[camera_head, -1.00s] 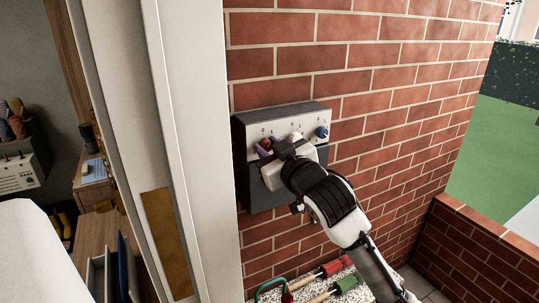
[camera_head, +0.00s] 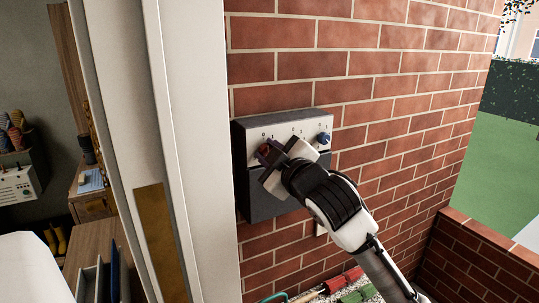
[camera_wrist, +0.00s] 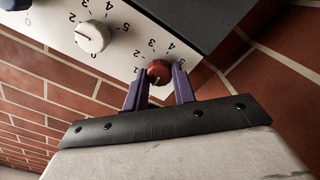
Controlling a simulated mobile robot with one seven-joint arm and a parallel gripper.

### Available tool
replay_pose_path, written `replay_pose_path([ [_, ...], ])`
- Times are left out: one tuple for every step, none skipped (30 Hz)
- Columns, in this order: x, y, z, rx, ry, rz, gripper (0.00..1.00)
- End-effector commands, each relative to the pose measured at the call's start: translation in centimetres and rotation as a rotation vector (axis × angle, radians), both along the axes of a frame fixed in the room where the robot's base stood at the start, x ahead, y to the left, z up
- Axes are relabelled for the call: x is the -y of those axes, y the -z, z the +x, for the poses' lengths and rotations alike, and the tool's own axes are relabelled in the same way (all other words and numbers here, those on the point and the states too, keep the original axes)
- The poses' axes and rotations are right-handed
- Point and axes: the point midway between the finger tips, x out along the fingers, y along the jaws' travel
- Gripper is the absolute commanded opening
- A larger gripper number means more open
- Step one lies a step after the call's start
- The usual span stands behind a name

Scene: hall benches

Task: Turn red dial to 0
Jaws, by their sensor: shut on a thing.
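The red dial (camera_wrist: 159,72) is the end one of a row of dials on a control box (camera_head: 285,205) on the brick wall. My gripper (camera_wrist: 160,88) has its two purple fingers on either side of the red dial, shut on it. In the head view my gripper (camera_head: 270,153) covers much of the dial and the box's middle. A white dial (camera_wrist: 92,36) with printed numbers sits beside the red one. A blue dial (camera_head: 324,138) is at the right end of the box. The red dial's exact setting is hard to read.
A white door frame (camera_head: 185,120) stands close to the left of the box. A low brick wall (camera_head: 480,250) is at the right. Red and green-handled tools (camera_head: 350,290) lie below the box. The brick wall (camera_head: 400,110) right of the box is clear.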

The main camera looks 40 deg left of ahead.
Motion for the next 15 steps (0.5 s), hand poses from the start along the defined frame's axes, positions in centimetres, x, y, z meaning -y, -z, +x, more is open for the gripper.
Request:
replay_pose_path([
  [-0.02,0.06,-0.04,0.002,-0.001,-0.003,0.04],
  [-0.02,0.06,-0.04,0.002,-0.001,-0.003,0.04],
  [-0.02,0.06,-0.04,0.003,-0.001,-0.003,0.04],
  [-0.02,0.06,-0.04,0.003,-0.001,-0.003,0.04],
  [-0.02,0.06,-0.04,0.003,-0.001,-0.003,0.04],
  [-0.02,0.06,-0.04,0.003,-0.001,-0.003,0.04],
  [-0.02,0.06,-0.04,0.002,-0.001,-0.003,0.04],
  [-0.02,0.06,-0.04,0.002,-0.001,-0.003,0.04],
  [-0.02,0.06,-0.04,0.002,-0.001,-0.003,0.04],
  [-0.02,0.06,-0.04,0.002,-0.001,-0.003,0.28],
  [-0.02,0.06,-0.04,0.002,-0.001,-0.003,0.32],
  [-0.02,0.06,-0.04,0.002,0.000,-0.002,0.37],
  [-0.01,0.05,-0.03,0.002,0.000,-0.002,0.41],
  [-0.01,0.05,-0.03,0.002,0.000,-0.002,0.45],
  [-0.01,0.04,-0.03,0.001,0.000,-0.002,0.48],
])
